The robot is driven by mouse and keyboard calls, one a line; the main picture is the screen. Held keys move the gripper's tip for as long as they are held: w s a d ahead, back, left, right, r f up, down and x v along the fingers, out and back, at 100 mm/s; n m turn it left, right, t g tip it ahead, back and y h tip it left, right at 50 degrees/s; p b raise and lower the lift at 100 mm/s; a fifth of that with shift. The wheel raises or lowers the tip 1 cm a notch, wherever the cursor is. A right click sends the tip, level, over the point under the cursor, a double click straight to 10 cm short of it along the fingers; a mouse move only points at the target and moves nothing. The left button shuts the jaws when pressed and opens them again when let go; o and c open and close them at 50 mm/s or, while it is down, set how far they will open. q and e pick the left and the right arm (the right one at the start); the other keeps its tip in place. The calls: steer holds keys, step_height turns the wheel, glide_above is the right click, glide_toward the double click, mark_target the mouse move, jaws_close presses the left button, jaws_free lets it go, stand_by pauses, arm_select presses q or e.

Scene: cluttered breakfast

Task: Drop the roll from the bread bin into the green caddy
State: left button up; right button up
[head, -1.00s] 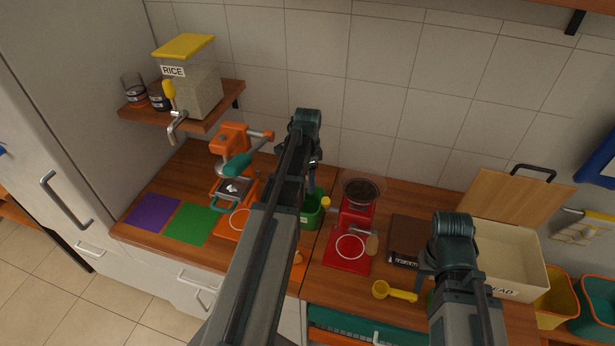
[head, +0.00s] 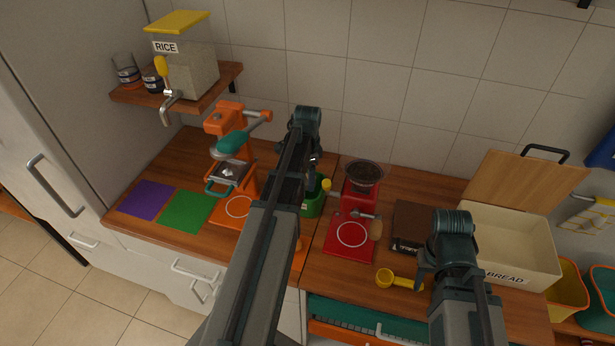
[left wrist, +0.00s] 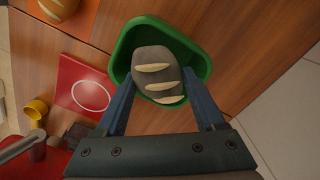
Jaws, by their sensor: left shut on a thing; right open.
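The roll (left wrist: 160,66), brown with pale score marks, is between the fingers of my left gripper (left wrist: 157,82) in the left wrist view. My left gripper is shut on it. The roll appears over the opening of the green caddy (left wrist: 190,42); its height above the caddy is hard to judge. In the head view the caddy (head: 315,203) is partly hidden by my left arm, which also hides the roll. The cream bread bin (head: 507,277) stands at the right with its lid raised, and its visible inside looks empty. My right gripper (head: 424,281) is open, left of the bin.
A red grinder (head: 352,232) stands right of the caddy, and an orange press (head: 240,180) stands left. A yellow scoop (head: 396,279) lies near the front edge. A brown scored thing (left wrist: 60,9) shows top left in the wrist view. Purple and green mats (head: 186,211) lie at far left.

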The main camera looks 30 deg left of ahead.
arm_select(q)
steer(key=shift+f+b, duration=2.65)
steer(key=shift+f, duration=0.4)
arm_select(e)
steer(key=shift+f, duration=3.1)
arm_select(q)
steer(key=shift+f+b, duration=0.6)
steer(key=shift+f, duration=0.05)
arm_select(e)
steer(key=shift+f, duration=0.6)
arm_select(q)
steer(key=o, duration=1.3)
steer(key=shift+r, duration=0.1)
arm_select(e)
steer(key=shift+r, duration=0.1)
arm_select(q)
steer(key=shift+o, duration=0.2)
steer(key=shift+r, duration=0.1)
arm_select(e)
steer(key=shift+r, duration=0.1)
arm_select(q)
step_height(320, 180, up, 14)
steer(key=p, duration=1.4)
arm_select(e)
step_height(320, 180, up, 14)
steer(key=shift+f, duration=0.2)
arm_select(q)
steer(key=shift+f, duration=0.2)
